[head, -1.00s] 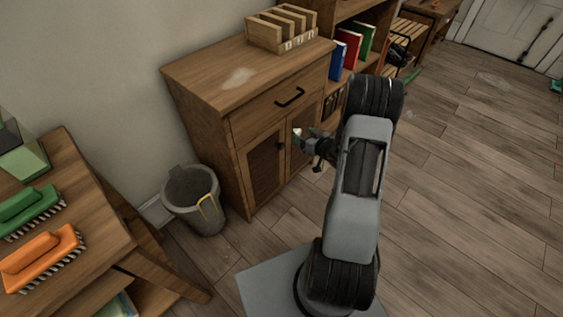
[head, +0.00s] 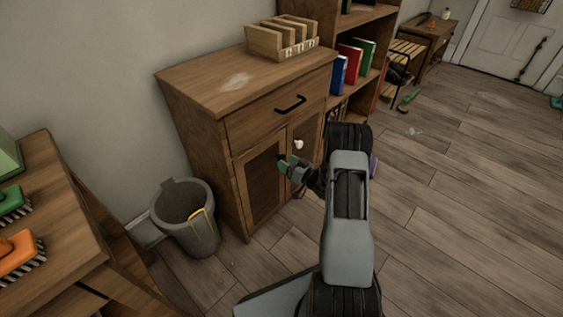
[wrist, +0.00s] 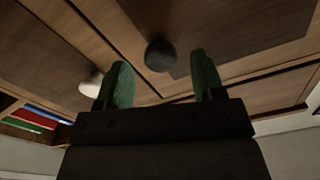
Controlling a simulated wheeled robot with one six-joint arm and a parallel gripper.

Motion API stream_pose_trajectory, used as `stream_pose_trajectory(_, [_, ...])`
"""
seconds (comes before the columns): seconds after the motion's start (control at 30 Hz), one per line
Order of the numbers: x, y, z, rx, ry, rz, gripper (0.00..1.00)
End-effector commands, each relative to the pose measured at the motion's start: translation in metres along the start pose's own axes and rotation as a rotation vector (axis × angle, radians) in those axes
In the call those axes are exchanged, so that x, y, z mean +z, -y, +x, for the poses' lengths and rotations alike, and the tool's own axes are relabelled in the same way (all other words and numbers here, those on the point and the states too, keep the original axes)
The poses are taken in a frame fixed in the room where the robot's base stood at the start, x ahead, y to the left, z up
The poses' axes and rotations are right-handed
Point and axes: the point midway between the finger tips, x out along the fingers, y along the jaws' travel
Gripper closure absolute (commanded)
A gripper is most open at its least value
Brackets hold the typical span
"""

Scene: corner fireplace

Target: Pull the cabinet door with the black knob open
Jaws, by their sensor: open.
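The wooden cabinet (head: 239,132) has two lower doors below a drawer. The black knob (wrist: 160,55) is a dark round knob on the door with the dark panel, the left door (head: 262,187) in the head view; that door looks shut. My gripper (head: 285,162) is in front of this door and mostly hides the knob in the head view. In the wrist view my gripper (wrist: 161,68) is open with green fingertips. The black knob shows between and just beyond the tips, not clasped. A white knob (head: 298,144) is on the right door and also shows in the wrist view (wrist: 91,82).
A grey bin (head: 186,218) stands on the floor left of the cabinet. A wooden table with brushes (head: 17,252) is at the left. A bookshelf (head: 352,28) adjoins the cabinet on the right. The floor at the right (head: 470,200) is mostly clear.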

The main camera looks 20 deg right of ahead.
Motion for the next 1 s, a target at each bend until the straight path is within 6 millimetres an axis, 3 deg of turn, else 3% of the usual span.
stream_pose_trajectory(0.1, [0.002, 0.000, 0.017, -0.002, 0.000, -0.002, 0.38])
stream_pose_trajectory(0.3, [0.001, 0.000, 0.032, 0.000, 0.000, -0.001, 0.38])
stream_pose_trajectory(0.7, [0.000, 0.000, 0.036, 0.001, 0.000, 0.000, 0.38])
stream_pose_trajectory(1.0, [0.000, 0.000, 0.036, 0.001, 0.000, 0.000, 0.67])
